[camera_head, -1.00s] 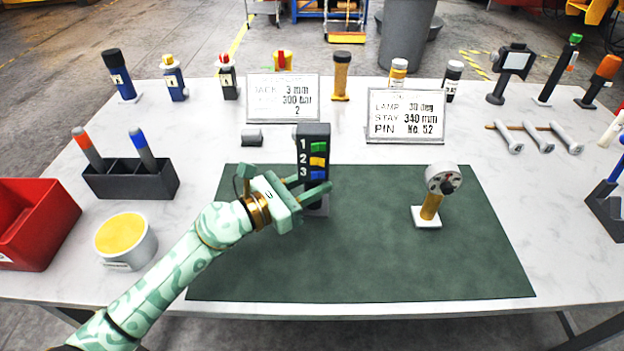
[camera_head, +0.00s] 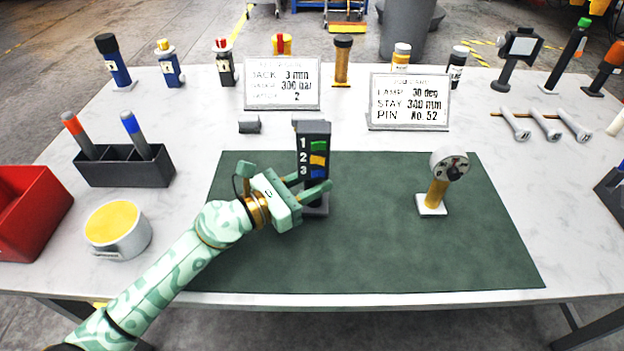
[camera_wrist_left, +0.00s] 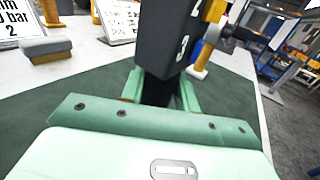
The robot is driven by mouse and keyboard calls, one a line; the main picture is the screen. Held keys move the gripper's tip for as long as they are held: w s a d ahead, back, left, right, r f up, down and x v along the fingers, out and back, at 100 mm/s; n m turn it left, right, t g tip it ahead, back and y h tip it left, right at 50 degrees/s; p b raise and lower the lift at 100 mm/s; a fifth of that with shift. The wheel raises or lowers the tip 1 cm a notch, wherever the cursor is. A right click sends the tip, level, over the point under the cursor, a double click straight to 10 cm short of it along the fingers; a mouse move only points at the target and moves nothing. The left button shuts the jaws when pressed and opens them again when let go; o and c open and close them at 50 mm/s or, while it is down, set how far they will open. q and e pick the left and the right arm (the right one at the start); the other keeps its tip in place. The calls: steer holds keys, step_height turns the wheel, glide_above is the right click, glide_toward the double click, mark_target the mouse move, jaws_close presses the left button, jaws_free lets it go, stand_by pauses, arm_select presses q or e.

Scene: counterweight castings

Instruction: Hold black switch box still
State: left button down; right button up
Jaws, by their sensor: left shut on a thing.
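The black switch box (camera_head: 313,146) stands upright on the green mat (camera_head: 370,250). Its face carries the numbers 1, 2, 3 beside green, yellow and blue switches. My left gripper (camera_head: 308,186) is shut on the lower part of the box, with one finger on either side. In the left wrist view the dark box (camera_wrist_left: 170,45) rises between the two green fingers (camera_wrist_left: 162,88); its top is out of that picture. My right gripper does not show in any view.
A dial on a yellow post (camera_head: 437,190) stands on the mat's right side. Two sign cards (camera_head: 283,90) (camera_head: 409,103) stand behind. A pen holder (camera_head: 125,170), a round yellow-topped tin (camera_head: 118,230) and a red bin (camera_head: 30,210) are at left. The mat's front is clear.

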arm_select(q)
steer(key=shift+f+b, duration=0.3)
steer(key=shift+f, duration=0.2)
steer(key=shift+f, duration=0.25)
stand_by(0.7)
steer(key=shift+f, duration=0.15)
stand_by(0.8)
steer(key=c, duration=2.1)
jaws_free()
steer(key=shift+f, duration=0.1)
jaws_close()
